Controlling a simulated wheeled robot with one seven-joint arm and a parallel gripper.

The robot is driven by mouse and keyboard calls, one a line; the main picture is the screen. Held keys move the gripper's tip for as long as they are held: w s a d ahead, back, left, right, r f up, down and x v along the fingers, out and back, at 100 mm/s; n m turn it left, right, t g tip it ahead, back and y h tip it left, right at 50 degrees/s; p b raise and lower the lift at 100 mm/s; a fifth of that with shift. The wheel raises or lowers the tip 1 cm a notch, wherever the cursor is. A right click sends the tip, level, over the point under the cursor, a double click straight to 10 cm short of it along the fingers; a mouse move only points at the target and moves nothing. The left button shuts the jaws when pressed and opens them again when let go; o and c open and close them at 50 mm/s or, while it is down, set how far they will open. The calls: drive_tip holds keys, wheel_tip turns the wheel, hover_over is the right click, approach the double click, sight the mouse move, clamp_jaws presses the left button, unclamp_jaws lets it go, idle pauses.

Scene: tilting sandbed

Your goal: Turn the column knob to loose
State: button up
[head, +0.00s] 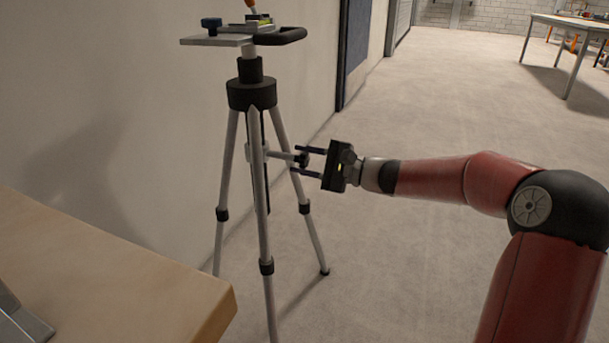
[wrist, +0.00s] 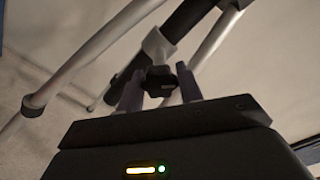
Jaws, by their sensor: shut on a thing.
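The column knob (head: 303,159) is a small black lobed knob at the end of a grey stem on the side of a grey tripod (head: 254,180). It shows in the middle of the wrist view (wrist: 159,80), below a grey collar on the black column. My gripper (head: 296,160) reaches in from the right, with one finger above the knob and one below it in the head view. In the wrist view my gripper (wrist: 160,88) has a dark finger on either side of the knob and is shut on it. Exact finger contact is hard to see.
A wooden table (head: 120,270) stands at the front left. A wall is behind the tripod. Open floor (head: 440,110) lies to the right.

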drive_tip(key=n+b, duration=0.2)
drive_tip(key=n, duration=0.1)
drive_tip(key=shift+f+n, duration=0.1)
drive_tip(key=shift+n, duration=0.3)
drive_tip(key=n, duration=0.4)
drive_tip(key=shift+n, duration=0.4)
drive_tip(key=o, duration=1)
drive_tip(key=shift+c, duration=0.2)
drive_tip(key=v, duration=0.8)
drive_tip(key=shift+p, duration=0.3)
